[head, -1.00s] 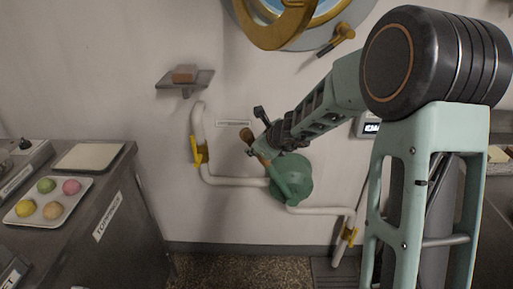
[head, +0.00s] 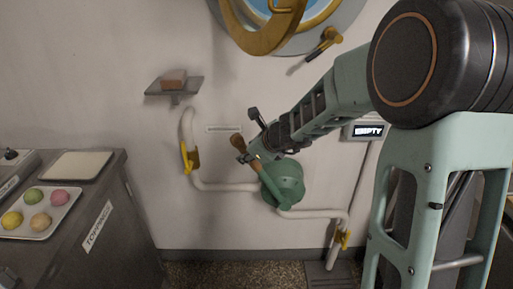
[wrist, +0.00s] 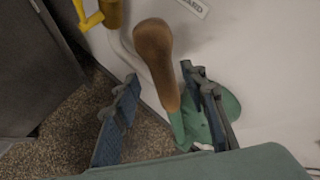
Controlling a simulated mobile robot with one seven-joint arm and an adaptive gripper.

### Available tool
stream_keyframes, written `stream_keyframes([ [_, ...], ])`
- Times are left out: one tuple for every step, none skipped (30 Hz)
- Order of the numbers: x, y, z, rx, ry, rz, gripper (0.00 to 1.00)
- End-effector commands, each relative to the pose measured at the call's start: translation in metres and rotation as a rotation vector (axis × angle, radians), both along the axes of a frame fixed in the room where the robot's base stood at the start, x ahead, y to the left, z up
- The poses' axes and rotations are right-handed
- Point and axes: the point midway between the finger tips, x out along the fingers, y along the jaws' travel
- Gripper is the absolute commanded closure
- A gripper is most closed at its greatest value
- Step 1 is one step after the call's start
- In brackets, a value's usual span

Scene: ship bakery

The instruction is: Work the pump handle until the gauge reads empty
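The green pump (head: 285,185) is fixed to the wall between white pipes. Its lever ends in a brown wooden handle (head: 237,142), which points up and left. The gauge (head: 368,131) on the wall at right reads "EMPTY". My gripper (head: 248,136) is at the handle, and a finger partly hides the grip in the head view. In the wrist view, my gripper (wrist: 160,74) has its fingers wide apart. The wooden handle (wrist: 153,52) lies between them in the picture, nearer the right finger, with a gap on the left. Contact with the right finger cannot be told.
Yellow valve levers are on the pipes at left (head: 190,158) and lower right (head: 343,239). A small shelf (head: 174,87) holds a brown block. A counter (head: 125,205) with a tray of coloured balls (head: 62,209) stands at left. A porthole is above.

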Motion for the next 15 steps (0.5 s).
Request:
stream_keyframes([
  [-0.006,-0.003,0.008,-0.001,-0.004,0.001,0.60],
  [-0.010,-0.005,0.011,-0.001,-0.004,0.001,0.60],
  [-0.015,-0.007,0.015,-0.003,-0.002,0.001,0.60],
  [-0.018,-0.009,0.019,-0.002,-0.004,0.000,0.60],
  [-0.021,-0.010,0.022,-0.002,-0.005,0.001,0.60],
  [-0.026,-0.013,0.026,-0.001,-0.004,0.001,0.60],
  [-0.029,-0.014,0.029,-0.002,-0.003,0.001,0.60],
  [-0.032,-0.016,0.032,-0.002,-0.003,0.001,0.60],
  [-0.036,-0.018,0.035,-0.002,-0.002,0.001,0.60],
  [-0.038,-0.019,0.038,-0.001,-0.001,0.002,0.60],
  [-0.041,-0.020,0.040,-0.001,-0.002,0.002,0.60],
  [-0.044,-0.021,0.043,-0.001,-0.002,0.001,0.60],
  [-0.046,-0.023,0.045,-0.001,-0.002,0.002,0.60],
  [-0.047,-0.023,0.046,-0.001,-0.001,0.002,0.60],
  [-0.049,-0.024,0.048,0.001,-0.001,0.002,0.60],
])
